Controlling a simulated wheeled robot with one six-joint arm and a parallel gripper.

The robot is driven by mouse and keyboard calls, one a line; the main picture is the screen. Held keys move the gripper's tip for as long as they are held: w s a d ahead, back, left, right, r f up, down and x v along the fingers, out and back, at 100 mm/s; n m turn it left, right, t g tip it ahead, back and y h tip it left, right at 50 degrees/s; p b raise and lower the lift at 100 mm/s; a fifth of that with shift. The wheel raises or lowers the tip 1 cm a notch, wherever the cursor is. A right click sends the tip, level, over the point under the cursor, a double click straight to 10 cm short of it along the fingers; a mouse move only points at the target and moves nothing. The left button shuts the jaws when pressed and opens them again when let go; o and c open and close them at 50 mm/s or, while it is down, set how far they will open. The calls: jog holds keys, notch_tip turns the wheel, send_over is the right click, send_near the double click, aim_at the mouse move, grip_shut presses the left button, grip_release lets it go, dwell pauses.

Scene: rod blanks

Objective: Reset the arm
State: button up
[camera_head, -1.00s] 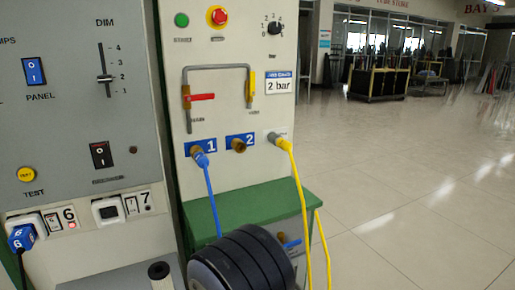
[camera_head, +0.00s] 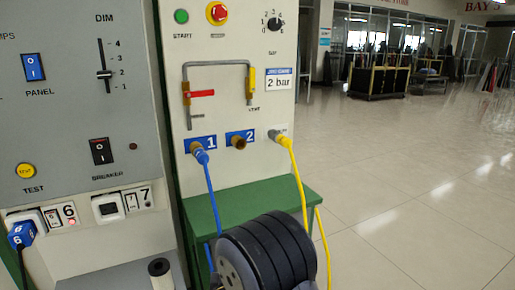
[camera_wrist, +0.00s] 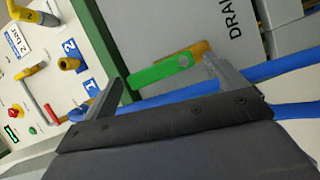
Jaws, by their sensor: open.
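My gripper (camera_wrist: 163,72) is open in the wrist view, its two grey fingers spread apart. A green lever (camera_wrist: 158,72) with an orange-brown part behind it shows between the fingertips; I cannot tell whether a finger touches it. Nothing is visibly clamped. In the head view my black, rounded arm link (camera_head: 265,252) is at the bottom centre, in front of the green ledge (camera_head: 250,207). The gripper itself does not show there.
A blue hose (camera_head: 213,195) hangs from port 1 and a yellow hose (camera_head: 297,175) from the fitting right of port 2. A red-handled valve (camera_head: 201,94) and a yellow valve (camera_head: 251,84) are on the panel. Open floor (camera_head: 410,190) lies to the right.

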jog(key=shift+w+d+f+m+g+y+b, duration=0.2)
jog(key=shift+d+m+g+y+b, duration=0.45)
jog(key=shift+m+b, duration=0.95)
jog(key=shift+w+d+f+m+g+y+b, duration=0.1)
jog(key=shift+w+d+m+g+y+b, duration=0.3)
jog(key=shift+m+g+b, duration=1.05)
jog(key=shift+w+d+f+m+g+y+b, duration=0.2)
jog(key=shift+d+m+y+b, duration=0.4)
jog(key=shift+m+b, duration=1.05)
jog(key=shift+m+p, duration=0.5)
jog(key=shift+m, duration=0.1)
jog(key=shift+d+f+m+g+y+p, duration=0.1)
jog(key=shift+f+m+g+y+p, duration=0.2)
jog(key=shift+m+y+p, duration=0.65)
